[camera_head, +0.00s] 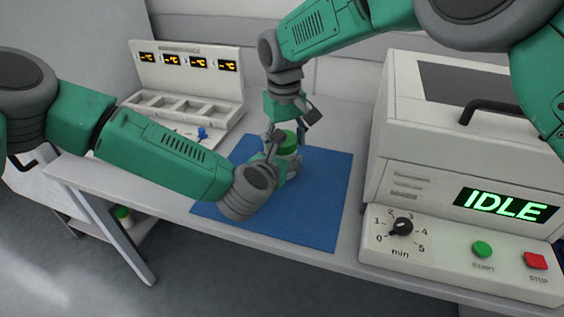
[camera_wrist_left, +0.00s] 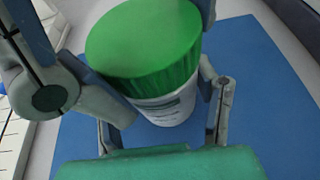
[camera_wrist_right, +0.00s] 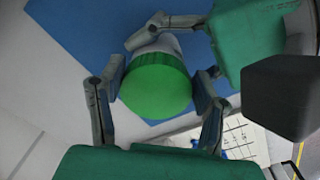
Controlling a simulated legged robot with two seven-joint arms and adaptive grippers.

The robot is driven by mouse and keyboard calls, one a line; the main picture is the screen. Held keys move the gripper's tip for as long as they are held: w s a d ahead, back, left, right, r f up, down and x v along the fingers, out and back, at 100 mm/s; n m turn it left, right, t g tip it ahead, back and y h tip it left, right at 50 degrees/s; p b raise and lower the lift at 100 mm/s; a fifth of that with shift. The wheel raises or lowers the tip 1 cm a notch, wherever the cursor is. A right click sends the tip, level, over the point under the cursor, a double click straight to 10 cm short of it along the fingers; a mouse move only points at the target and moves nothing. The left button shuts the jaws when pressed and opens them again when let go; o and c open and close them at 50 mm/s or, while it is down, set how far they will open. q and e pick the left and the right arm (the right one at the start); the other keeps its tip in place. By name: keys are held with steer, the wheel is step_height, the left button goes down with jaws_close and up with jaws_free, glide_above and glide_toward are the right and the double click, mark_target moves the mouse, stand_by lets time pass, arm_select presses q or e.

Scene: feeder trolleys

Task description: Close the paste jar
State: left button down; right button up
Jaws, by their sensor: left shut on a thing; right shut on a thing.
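The paste jar has a white body (camera_wrist_left: 170,106) with a printed label and a ribbed green lid (camera_wrist_left: 143,40). It stands upright on the blue mat (camera_head: 325,185), and the lid (camera_head: 287,145) sits on top of the body. My left gripper (camera_head: 279,166) is shut around the body from the side. My right gripper (camera_head: 289,134) comes down from above, shut on the lid, with fingers on opposite sides of it in the right wrist view (camera_wrist_right: 156,90). I cannot tell how tightly the lid is screwed on.
A white machine (camera_head: 400,180) with an IDLE display, dial and buttons stands close on the right. A white rack (camera_head: 190,75) with small displays and bins stands at the back left, with a small blue item (camera_head: 202,132) by it. The front of the mat is clear.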

arm_select(q)
steer(key=shift+w+a, duration=0.15)
steer(key=shift+w, duration=0.05)
arm_select(e)
steer(key=shift+s+a+f+m, duration=0.15)
steer(key=shift+s+a+m, duration=0.3)
steer(key=shift+m, duration=0.55)
steer(key=o, duration=1.3)
steer(key=shift+w, duration=0.1)
steer(key=shift+c, duration=0.2)
steer(key=shift+w, duration=0.15)
steer(key=shift+w+r, duration=0.1)
steer(key=shift+r, duration=0.15)
arm_select(q)
steer(key=shift+s, duration=0.15)
arm_select(e)
step_height(320, 180, up, 4)
steer(key=shift+d+r, duration=0.1)
steer(key=shift+r, duration=0.05)
